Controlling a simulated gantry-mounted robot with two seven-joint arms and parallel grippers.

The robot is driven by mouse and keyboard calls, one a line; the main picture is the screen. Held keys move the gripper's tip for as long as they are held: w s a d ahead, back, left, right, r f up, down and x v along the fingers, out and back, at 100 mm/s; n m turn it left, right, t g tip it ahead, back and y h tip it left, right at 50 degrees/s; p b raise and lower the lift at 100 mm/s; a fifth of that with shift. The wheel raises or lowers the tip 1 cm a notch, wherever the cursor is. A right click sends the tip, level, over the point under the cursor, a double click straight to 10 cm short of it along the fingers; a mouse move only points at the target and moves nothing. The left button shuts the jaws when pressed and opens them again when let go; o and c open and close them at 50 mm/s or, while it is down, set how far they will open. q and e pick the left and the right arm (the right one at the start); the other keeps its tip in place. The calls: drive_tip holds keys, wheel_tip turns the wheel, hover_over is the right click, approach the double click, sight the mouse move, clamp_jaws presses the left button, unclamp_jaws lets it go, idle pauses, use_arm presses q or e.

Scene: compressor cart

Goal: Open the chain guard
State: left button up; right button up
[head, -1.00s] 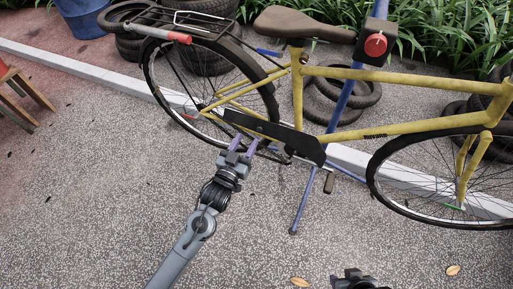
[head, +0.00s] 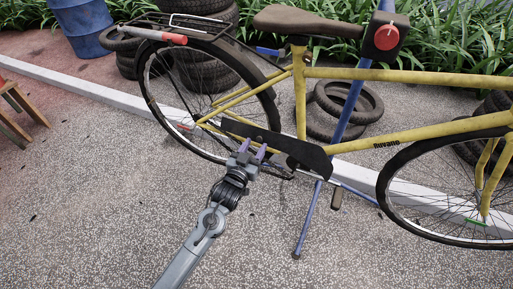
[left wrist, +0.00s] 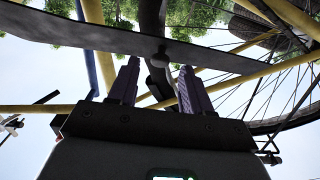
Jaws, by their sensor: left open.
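The chain guard (head: 300,152) is a long black plate along the lower rear of the yellow bicycle (head: 420,133) in the head view. In the left wrist view the guard (left wrist: 80,33) crosses the top as a dark strip. My right gripper is not in view.
A blue repair stand (head: 345,120) with a red knob (head: 387,37) holds the bicycle. Tyres (head: 205,70) and a blue barrel (head: 82,25) stand behind. The paving in front is clear.

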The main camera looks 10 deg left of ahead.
use_arm(q)
drive_tip(key=shift+b+x, duration=0.3)
drive_tip(key=shift+x, duration=0.75)
drive_tip(key=shift+c, duration=0.3)
clamp_jaws()
